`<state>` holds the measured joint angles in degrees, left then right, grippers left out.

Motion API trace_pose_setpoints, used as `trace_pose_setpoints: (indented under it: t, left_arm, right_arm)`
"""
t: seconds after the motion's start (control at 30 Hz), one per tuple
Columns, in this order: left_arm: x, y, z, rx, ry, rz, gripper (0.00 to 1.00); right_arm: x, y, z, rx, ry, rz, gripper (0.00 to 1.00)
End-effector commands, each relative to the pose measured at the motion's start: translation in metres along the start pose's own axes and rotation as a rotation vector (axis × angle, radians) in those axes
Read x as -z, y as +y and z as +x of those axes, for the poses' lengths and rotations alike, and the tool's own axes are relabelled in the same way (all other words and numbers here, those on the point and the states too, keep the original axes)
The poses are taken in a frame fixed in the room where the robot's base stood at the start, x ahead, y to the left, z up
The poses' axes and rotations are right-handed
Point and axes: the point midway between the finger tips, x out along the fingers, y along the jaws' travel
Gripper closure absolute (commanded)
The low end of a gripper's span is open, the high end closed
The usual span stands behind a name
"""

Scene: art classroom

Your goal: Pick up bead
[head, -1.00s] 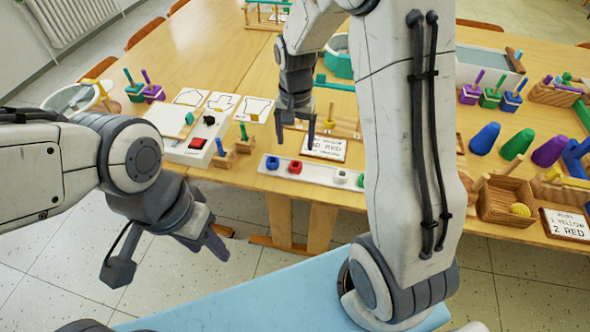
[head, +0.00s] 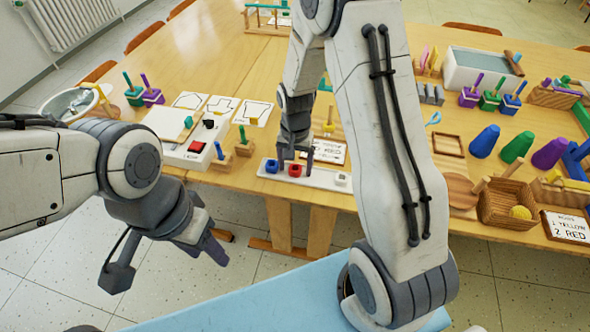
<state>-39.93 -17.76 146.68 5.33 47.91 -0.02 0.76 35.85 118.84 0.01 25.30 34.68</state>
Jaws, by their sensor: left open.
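A white strip (head: 320,180) at the table's front edge carries small beads. A blue bead (head: 271,166) is on the left, a red bead (head: 295,170) is beside it, and a white bead (head: 341,179) is further right. My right arm hides the strip's right end. My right gripper (head: 295,160) points down at the red bead, its fingers apart on either side of it in the picture; whether they touch it I cannot tell. My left gripper (head: 206,250) is open and empty, low in front of the table, over the floor.
A wicker basket (head: 508,204) with a yellow ball and coloured cones (head: 517,146) are at right. Free floor lies below the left gripper.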

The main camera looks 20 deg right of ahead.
Motion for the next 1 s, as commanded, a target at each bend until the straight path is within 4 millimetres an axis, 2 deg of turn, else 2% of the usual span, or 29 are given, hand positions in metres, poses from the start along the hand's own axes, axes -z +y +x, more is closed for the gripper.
trace_pose_setpoints:
  t: [0.03,0.17,0.2,0.57,0.73,0.87,1.0]
  left_arm:
    - [0.0,0.0,0.0,0.0,0.0,0.0,0.5]
    - [0.0,0.0,0.0,0.0,0.0,0.0,0.5]
    - [0.0,0.0,0.0,0.0,0.0,0.0,0.5]
    - [0.0,0.0,0.0,0.0,0.0,0.0,0.5]
    - [0.0,0.0,-0.001,0.0,0.0,0.0,0.5]
    - [0.0,0.0,-0.003,0.0,0.0,0.0,0.5]
    - [0.0,0.0,-0.002,0.0,0.0,0.0,0.5]
  right_arm:
    - [0.0,0.0,0.0,0.0,0.0,0.0,0.35]
    - [0.0,0.0,0.0,0.0,0.0,0.0,0.85]
    - [0.0,0.0,0.0,0.0,0.0,0.0,1.0]
    - [0.0,0.0,-0.004,0.001,0.001,0.0,1.0]
    - [0.001,-0.001,-0.021,0.002,0.003,0.0,1.0]
    - [0.001,-0.001,-0.047,0.003,0.005,0.0,1.0]
    - [-0.008,0.034,-0.063,0.002,0.003,0.006,1.0]
